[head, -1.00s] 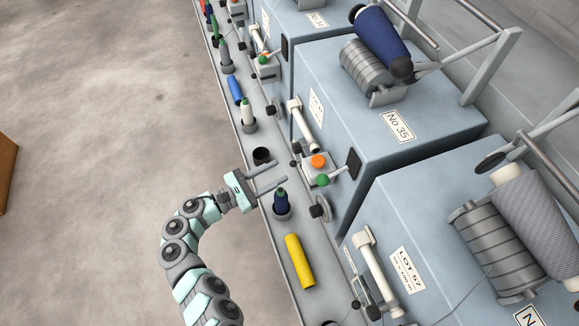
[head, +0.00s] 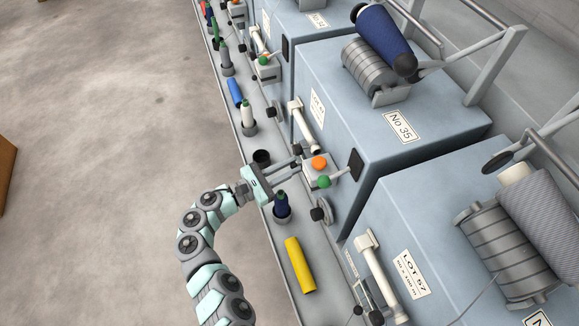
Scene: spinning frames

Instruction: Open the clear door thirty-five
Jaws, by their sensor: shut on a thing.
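The machine labelled No 35 (head: 440,108) stands right of centre, a blue-grey box. No clear door panel can be made out with certainty on its front. My gripper (head: 298,164) reaches over the ledge to the front of this machine, left of the box with the orange button (head: 319,163). Its fingers are shut at a small dark knob (head: 298,149) there, which looks like part of the door. The exact contact is too small to see clearly.
A dark blue bobbin (head: 281,203) stands upright just below my gripper. A yellow tube (head: 300,264) lies on the ledge (head: 293,289) nearer. An empty black cup (head: 261,158) sits to the left.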

